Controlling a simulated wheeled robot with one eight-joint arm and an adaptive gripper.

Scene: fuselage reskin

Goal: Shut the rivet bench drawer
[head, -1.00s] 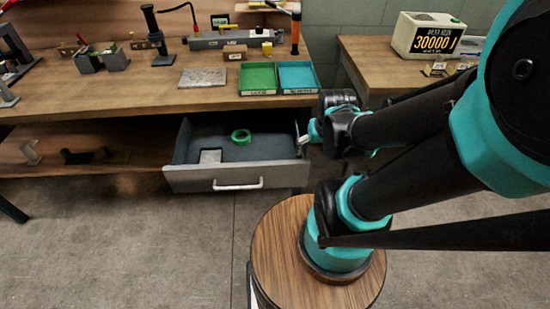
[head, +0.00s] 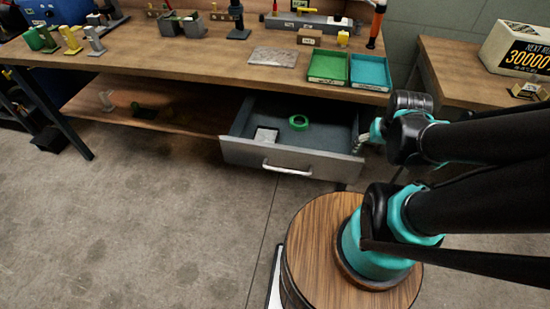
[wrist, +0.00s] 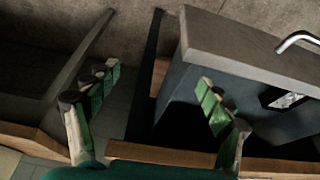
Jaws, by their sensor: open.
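The grey rivet bench drawer (head: 330,164) stands pulled out under the wooden bench, with a pale bar handle (head: 287,168) on its front. A green ring (head: 299,122) and a small pale item (head: 266,135) lie inside it. My gripper (head: 368,140) is at the drawer's right side, close to its front corner and partly hidden by my wrist. In the wrist view, my gripper (wrist: 155,98) is open with nothing held between its fingers. One finger overlaps the drawer's side (wrist: 182,115); I cannot tell whether it touches.
The bench top (head: 200,62) carries a green tray (head: 328,68), a teal tray (head: 369,73), a metal plate (head: 273,57) and several tools. A second table (head: 445,62) stands to the right. The floor (head: 140,215) at front left is clear.

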